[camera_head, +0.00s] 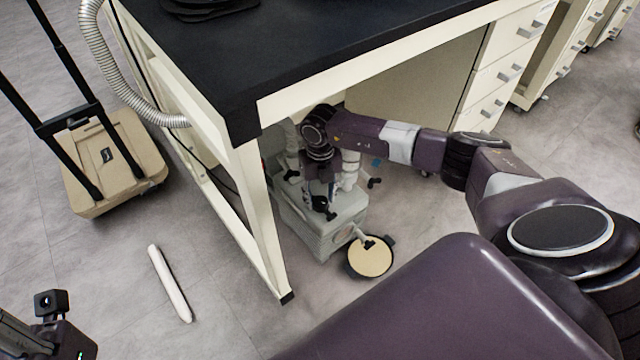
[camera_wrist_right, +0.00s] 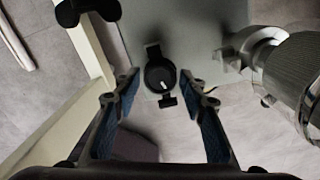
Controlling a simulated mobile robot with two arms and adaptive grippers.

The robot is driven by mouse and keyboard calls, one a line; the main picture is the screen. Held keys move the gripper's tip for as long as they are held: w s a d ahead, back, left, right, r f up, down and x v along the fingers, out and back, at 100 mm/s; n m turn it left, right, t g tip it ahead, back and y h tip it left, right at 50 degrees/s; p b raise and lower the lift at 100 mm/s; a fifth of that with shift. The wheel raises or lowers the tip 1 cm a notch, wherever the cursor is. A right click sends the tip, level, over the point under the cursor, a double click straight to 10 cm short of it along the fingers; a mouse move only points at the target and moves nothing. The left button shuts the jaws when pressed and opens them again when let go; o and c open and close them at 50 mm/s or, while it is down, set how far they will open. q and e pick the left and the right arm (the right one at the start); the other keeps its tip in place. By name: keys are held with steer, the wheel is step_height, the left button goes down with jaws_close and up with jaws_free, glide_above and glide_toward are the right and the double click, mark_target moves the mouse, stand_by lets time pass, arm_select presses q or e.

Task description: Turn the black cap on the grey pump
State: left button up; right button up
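The grey pump (camera_head: 340,238) stands on the floor under the black-topped bench. In the right wrist view its flat grey top (camera_wrist_right: 200,40) carries the black cap (camera_wrist_right: 160,74), a round knob with two tabs and a small white mark. My right gripper (camera_head: 322,203) is over the pump in the head view and hides part of its top. In the right wrist view the right gripper (camera_wrist_right: 161,87) is open, with its blue-padded fingers apart on either side of the cap. I see no contact. Part of my left arm's end (camera_head: 50,325) shows at the lower left; its fingers are not clear.
A bench leg (camera_head: 262,225) stands close left of the pump. A ribbed metal cylinder (camera_wrist_right: 305,80) rises right of the cap. A round beige-topped part (camera_head: 370,260) is at the pump's front. A white rod (camera_head: 170,284) and a beige wheeled case (camera_head: 110,165) are on the left floor.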

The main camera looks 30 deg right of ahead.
mark_target(320, 201)
step_height(320, 201, up, 7)
stand_by(0.3)
stand_by(0.5)
